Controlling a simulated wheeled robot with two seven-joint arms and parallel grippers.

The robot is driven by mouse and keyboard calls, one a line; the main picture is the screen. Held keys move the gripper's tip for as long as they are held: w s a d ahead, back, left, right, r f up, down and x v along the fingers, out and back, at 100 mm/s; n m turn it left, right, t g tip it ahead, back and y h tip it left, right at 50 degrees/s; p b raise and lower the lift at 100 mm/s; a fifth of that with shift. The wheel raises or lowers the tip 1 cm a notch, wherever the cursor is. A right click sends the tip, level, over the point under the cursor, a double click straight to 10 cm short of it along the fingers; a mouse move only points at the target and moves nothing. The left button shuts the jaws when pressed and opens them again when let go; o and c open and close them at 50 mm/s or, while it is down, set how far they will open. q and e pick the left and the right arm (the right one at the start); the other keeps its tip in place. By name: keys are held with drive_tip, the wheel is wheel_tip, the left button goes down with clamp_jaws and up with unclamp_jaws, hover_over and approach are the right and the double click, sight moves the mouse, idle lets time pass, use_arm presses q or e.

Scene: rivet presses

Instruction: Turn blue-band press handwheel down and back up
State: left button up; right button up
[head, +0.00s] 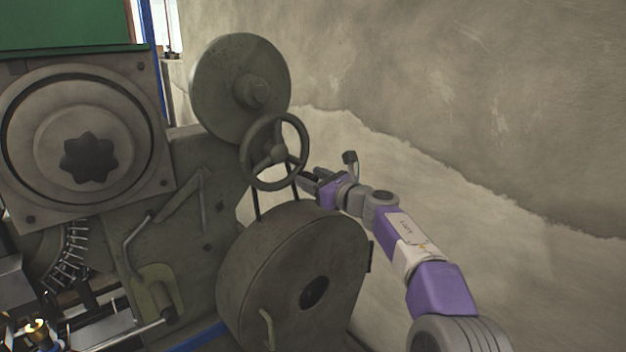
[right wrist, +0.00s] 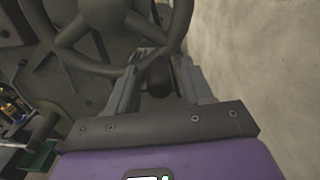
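The handwheel (head: 278,153) is a dark grey spoked ring on the press (head: 185,190), in front of its upper round disc. It also shows large at the top of the right wrist view (right wrist: 97,12). My right gripper (head: 308,176) is at the lower right of the wheel's rim. In the right wrist view its fingers (right wrist: 160,75) stand apart, on either side of a dark rounded knob (right wrist: 158,78) by the rim. I cannot tell whether they touch it. A blue strip (head: 197,338) shows low at the press base. My left gripper is not in view.
A rough plaster wall (head: 460,100) runs along the right side. Levers and bright metal parts (head: 75,255) are at the left. A blue post (head: 151,22) is at the upper left.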

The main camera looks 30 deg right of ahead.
drive_tip(key=shift+s, duration=0.1)
drive_tip(key=v, duration=0.7)
drive_tip(key=shift+s+b, duration=0.2)
drive_tip(key=shift+b, duration=0.15)
